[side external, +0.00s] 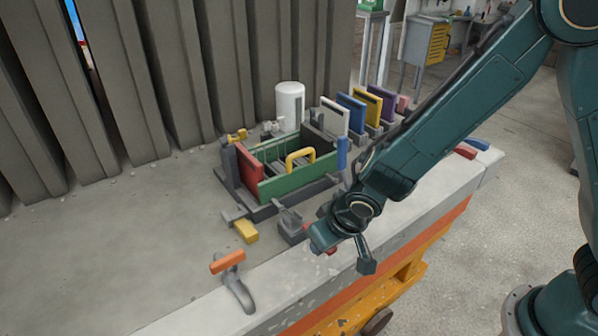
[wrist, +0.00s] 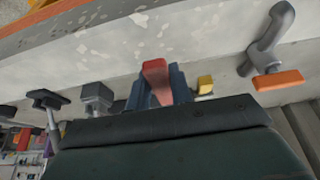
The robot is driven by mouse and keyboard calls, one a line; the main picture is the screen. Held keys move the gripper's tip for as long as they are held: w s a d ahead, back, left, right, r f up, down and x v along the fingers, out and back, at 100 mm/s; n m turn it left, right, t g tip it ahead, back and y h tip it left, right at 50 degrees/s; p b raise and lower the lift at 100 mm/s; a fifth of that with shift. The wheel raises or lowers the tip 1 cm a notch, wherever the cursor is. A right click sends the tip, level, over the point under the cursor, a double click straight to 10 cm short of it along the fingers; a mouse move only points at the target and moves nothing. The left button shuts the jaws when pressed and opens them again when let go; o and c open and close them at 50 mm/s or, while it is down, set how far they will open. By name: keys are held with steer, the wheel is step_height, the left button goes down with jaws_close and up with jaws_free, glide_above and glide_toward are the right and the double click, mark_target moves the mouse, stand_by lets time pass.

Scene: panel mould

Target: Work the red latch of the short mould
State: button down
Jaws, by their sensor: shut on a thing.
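My gripper (side external: 322,240) is low at the bench's front edge, to the right of a grey clamp block (side external: 291,228). In the wrist view, my gripper (wrist: 156,84) has its blue-grey jaws shut on the red latch (wrist: 156,76), whose red end shows between them. In the side view my gripper hides most of the latch.
An orange-handled clamp (side external: 228,262) stands at the bench's front edge, left of my gripper. A yellow block (side external: 246,231) lies before the mould. Coloured panels (side external: 367,105) and a white cylinder (side external: 290,102) stand behind it. The left of the bench is clear.

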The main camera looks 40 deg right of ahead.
steer(key=c, duration=1.2)
jaws_free()
steer(key=shift+c, duration=0.2)
steer(key=v, duration=1.3)
steer(key=shift+s+r, duration=0.2)
steer(key=shift+r, duration=0.1)
steer(key=s+d+r, duration=0.5)
steer(key=s+d, duration=0.2)
steer(key=d, duration=0.2)
steer(key=s+d+r, duration=0.6)
steer(key=s+d, duration=0.1)
steer(key=d, duration=0.2)
steer(key=shift+s+t, duration=0.25)
steer(key=shift+t, duration=0.15)
